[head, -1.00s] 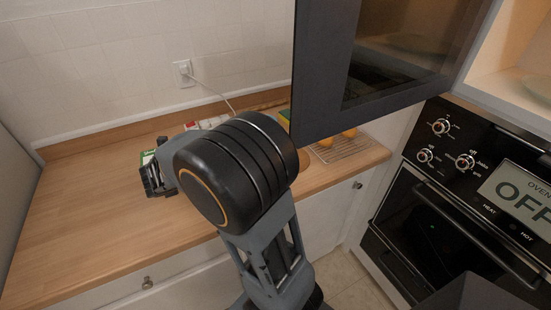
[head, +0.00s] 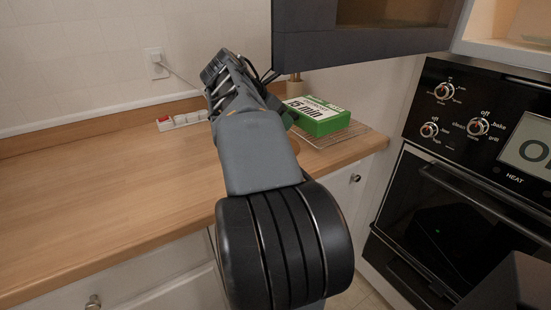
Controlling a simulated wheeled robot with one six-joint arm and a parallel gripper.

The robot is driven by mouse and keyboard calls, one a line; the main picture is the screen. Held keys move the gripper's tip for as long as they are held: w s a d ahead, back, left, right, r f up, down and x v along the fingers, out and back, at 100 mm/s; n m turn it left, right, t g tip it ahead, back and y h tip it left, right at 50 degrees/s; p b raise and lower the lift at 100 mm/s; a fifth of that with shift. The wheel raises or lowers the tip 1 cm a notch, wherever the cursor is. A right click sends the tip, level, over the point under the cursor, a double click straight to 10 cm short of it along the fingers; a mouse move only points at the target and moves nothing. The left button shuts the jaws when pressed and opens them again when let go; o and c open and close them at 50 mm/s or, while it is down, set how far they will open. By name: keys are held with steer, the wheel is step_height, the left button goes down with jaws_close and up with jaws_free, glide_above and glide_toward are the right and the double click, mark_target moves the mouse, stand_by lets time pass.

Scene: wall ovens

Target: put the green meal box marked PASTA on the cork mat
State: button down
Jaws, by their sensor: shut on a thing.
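The green meal box (head: 322,125) with a white label is at the right of the counter, in front of or over the wire rack. "15 min" reads on its label; the upper line is too small to read. My gripper (head: 289,116) is shut on the box's left end, mostly hidden behind my arm. I cannot tell whether the box touches the rack. A tan rounded edge (head: 295,146) shows just right of my arm, perhaps the cork mat; the rest of it is hidden.
The wire rack (head: 350,136) lies near the counter's right end. A white power strip (head: 185,121) with a red switch lies by the wall. The oven (head: 450,210) stands at right. The left counter is clear.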

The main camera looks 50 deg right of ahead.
steer(key=shift+s+f, duration=0.15)
steer(key=shift+s, duration=0.1)
steer(key=w+d+f, duration=0.1)
steer(key=w+f, duration=0.1)
steer(key=w, duration=0.1)
steer(key=w+d+f+b, duration=0.1)
steer(key=w+f, duration=0.2)
steer(key=w, duration=0.1)
steer(key=w+d+f+b, duration=0.1)
steer(key=w+f, duration=0.1)
steer(key=w, duration=0.2)
steer(key=shift+d+f, duration=0.25)
steer(key=shift+f, duration=0.1)
steer(key=shift+w+d+f+b, duration=0.2)
steer(key=shift+w+f+b, duration=0.2)
steer(key=shift+w+f, duration=0.45)
steer(key=shift+f+b, duration=0.55)
steer(key=shift+f, duration=1.05)
steer(key=shift+f, duration=0.15)
steer(key=c, duration=0.8)
jaws_free()
steer(key=shift+f, duration=0.1)
